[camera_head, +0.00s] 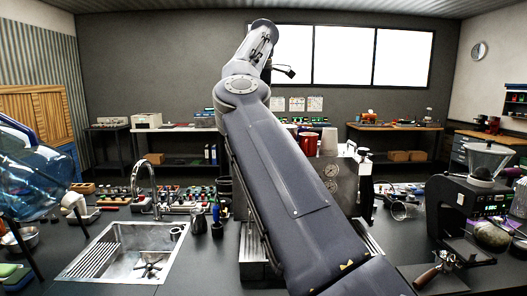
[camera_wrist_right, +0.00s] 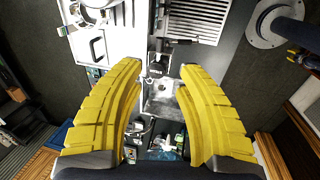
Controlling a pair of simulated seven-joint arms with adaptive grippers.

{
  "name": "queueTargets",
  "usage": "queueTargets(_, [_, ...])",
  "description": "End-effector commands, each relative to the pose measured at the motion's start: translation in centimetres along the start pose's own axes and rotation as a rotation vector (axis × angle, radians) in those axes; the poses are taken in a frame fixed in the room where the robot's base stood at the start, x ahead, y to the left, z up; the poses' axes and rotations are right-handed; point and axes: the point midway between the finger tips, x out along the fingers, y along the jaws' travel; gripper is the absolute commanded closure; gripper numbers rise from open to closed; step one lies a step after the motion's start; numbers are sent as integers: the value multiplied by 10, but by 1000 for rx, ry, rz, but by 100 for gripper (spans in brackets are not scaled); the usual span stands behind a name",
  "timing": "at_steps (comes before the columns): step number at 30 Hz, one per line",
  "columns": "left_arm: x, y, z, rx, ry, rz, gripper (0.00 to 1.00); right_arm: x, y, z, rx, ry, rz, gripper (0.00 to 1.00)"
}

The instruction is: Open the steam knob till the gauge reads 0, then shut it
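The brewer stands behind my right arm in the head view, and the arm hides much of it. Its front panel (camera_head: 341,190) shows two round gauges, an upper gauge (camera_head: 333,170) and a lower one (camera_head: 331,186). Their needles are too small to read. A black-topped fitting (camera_head: 363,153) stands at the panel's right side; I cannot tell whether it is the steam knob. My right gripper (camera_wrist_right: 160,66) shows in the right wrist view with two yellow fingers spread apart and nothing between them. Metal machine parts (camera_wrist_right: 165,98) lie beyond the fingers. My left gripper is out of view.
A sink (camera_head: 125,252) with a tap (camera_head: 146,185) is at the left of the dark counter. A water jug (camera_head: 30,180) stands at far left. A grinder (camera_head: 470,205) and a portafilter (camera_head: 437,268) are at right. Red cups (camera_head: 308,143) sit atop the brewer.

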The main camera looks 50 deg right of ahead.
Motion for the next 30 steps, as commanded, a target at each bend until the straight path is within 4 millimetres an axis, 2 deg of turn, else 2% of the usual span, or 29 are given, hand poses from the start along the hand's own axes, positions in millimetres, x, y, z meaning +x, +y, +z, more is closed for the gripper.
queueTargets(1, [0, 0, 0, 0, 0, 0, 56, 12, 0, -1, 1, -1, -3, 65])
queueTargets(9, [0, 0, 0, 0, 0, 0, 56, 61, 0, 0, 1, -2, -3, 65])
queueTargets(18, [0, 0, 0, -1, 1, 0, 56, 109, 0, 0, 0, -2, -1, 65])
queueTargets(24, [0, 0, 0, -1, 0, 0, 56, 129, 0, 0, 0, 0, -1, 65])
queueTargets(30, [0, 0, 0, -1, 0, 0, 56, 138, 0, 0, 0, 1, 0, 65])
